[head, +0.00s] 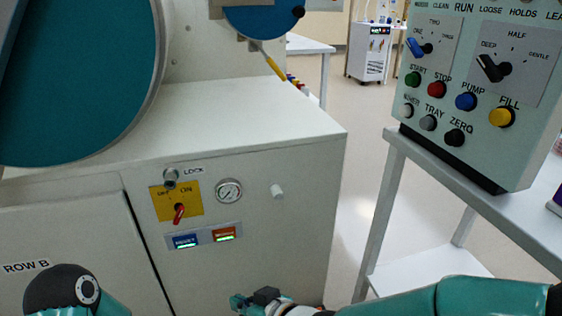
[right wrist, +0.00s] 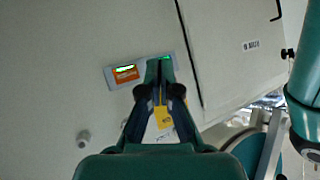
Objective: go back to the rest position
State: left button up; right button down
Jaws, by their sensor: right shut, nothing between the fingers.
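My right gripper (head: 238,302) is low in the head view, in front of the white cabinet (head: 300,215), its arm coming in from the right. In the right wrist view the gripper (right wrist: 158,72) is shut, its fingers together with nothing between them. Behind the fingers the cabinet front (right wrist: 60,85) appears turned over, with the lit orange switch (right wrist: 125,73) and part of the yellow plate (right wrist: 163,118). My left arm shows only as a teal and black joint at the bottom left of the head view; its gripper is out of the picture.
The cabinet carries a yellow plate with a red knob (head: 178,212), a gauge (head: 229,191) and a lit switch strip (head: 205,236). A large teal round door (head: 80,70) is above left. A control box (head: 470,110) stands on a white stand (head: 396,150) at right. Floor shows between.

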jog(key=s+d+r+m+g+h+p, duration=0.15)
jog(key=d+m+h+p, duration=0.3)
jog(key=d+p, duration=1.15)
jog(key=s+d+m+g+p, duration=0.4)
jog(key=s+g+p, duration=0.1)
jog(key=s+p, duration=0.8)
jog(key=shift+p, duration=0.75)
jog(key=shift+r, duration=0.1)
